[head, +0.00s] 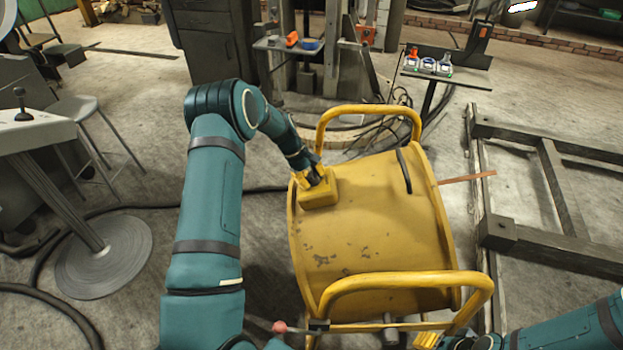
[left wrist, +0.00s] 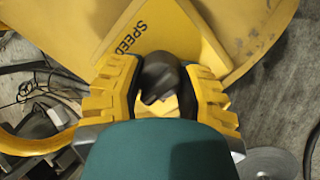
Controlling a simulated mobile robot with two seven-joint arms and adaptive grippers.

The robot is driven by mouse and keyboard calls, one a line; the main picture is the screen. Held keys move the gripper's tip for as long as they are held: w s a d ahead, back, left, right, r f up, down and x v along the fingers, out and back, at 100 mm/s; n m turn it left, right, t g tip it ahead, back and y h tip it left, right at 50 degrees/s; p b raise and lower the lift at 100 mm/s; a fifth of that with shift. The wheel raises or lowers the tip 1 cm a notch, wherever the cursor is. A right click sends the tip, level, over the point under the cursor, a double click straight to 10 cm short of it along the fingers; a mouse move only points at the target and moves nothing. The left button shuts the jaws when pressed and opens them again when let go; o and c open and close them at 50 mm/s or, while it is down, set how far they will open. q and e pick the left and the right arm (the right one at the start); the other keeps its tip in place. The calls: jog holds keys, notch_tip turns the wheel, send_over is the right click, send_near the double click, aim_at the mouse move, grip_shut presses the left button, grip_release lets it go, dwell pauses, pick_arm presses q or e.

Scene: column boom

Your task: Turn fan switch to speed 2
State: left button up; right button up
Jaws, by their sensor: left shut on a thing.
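The fan is a large yellow drum (head: 375,225) with tubular yellow handles, standing on the floor in the middle of the head view. Its yellow switch box (head: 320,193) sits on the upper left of the drum. In the left wrist view a yellow plate (left wrist: 150,35) carries the word SPEED. My left gripper (head: 312,178) is at the switch box, its yellow finger pads shut on both sides of the dark switch knob (left wrist: 160,77). The knob's setting cannot be read. My right gripper (head: 430,339) shows only partly at the bottom edge, apart from the switch; its jaws are unclear.
A dark metal frame (head: 550,190) lies to the right of the fan. A small stand (head: 445,72) with bottles is behind it. A round-footed table (head: 105,257) and a stool (head: 85,110) are at the left. Hoses and cables lie on the floor.

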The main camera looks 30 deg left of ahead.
pick_arm(q)
jog(key=shift+m, duration=0.4)
grip_shut()
jog(key=o, duration=1.2)
grip_release()
jog(key=shift+o, duration=0.2)
jog(key=v, duration=1.2)
